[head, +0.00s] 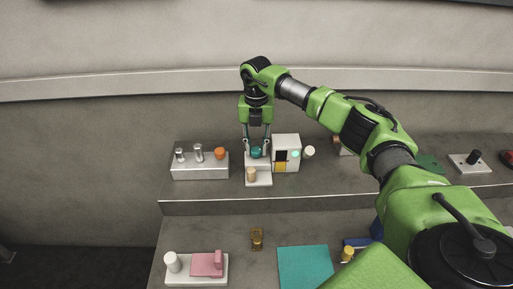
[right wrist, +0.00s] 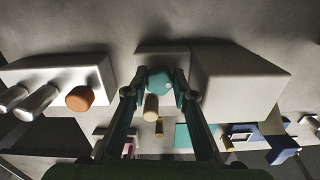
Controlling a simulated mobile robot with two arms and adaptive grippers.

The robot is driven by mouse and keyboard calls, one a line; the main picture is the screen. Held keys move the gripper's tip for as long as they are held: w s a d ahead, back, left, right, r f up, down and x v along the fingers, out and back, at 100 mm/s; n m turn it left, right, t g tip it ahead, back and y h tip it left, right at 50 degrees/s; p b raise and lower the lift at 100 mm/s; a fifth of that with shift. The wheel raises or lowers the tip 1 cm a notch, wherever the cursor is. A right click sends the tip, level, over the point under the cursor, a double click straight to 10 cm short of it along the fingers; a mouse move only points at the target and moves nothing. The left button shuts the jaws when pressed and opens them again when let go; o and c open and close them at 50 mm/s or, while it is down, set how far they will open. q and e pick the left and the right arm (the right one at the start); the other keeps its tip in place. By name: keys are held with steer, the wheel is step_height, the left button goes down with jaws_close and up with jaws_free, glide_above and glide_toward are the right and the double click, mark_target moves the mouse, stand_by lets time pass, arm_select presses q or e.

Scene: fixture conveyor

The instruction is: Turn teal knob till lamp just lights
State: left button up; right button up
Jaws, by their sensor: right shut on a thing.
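The teal knob (head: 256,153) is on a small light-coloured stand (head: 258,182) on the raised shelf; it also shows in the right wrist view (right wrist: 160,79). My right gripper (head: 257,150) reaches down from above and is shut on the teal knob, one finger on each side, as the right wrist view (right wrist: 160,94) shows. A pale box (head: 287,139) stands just right of the stand, with a black and a yellow patch. A round green-teal lamp (head: 295,154) on its front glows brightly and looks lit. My left gripper is out of view.
A tan peg (head: 251,174) stands in front of the knob. A grey block (head: 200,172) with silver posts and an orange knob (head: 219,153) stands to the left. A pale knob (head: 309,151) is right of the box. A teal mat (head: 305,267) lies on the lower surface.

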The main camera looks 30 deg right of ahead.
mark_target(256, 148)
steer(key=o, duration=0.8)
steer(key=shift+o, duration=0.2)
step_height(256, 148, up, 12)
stand_by(0.5)
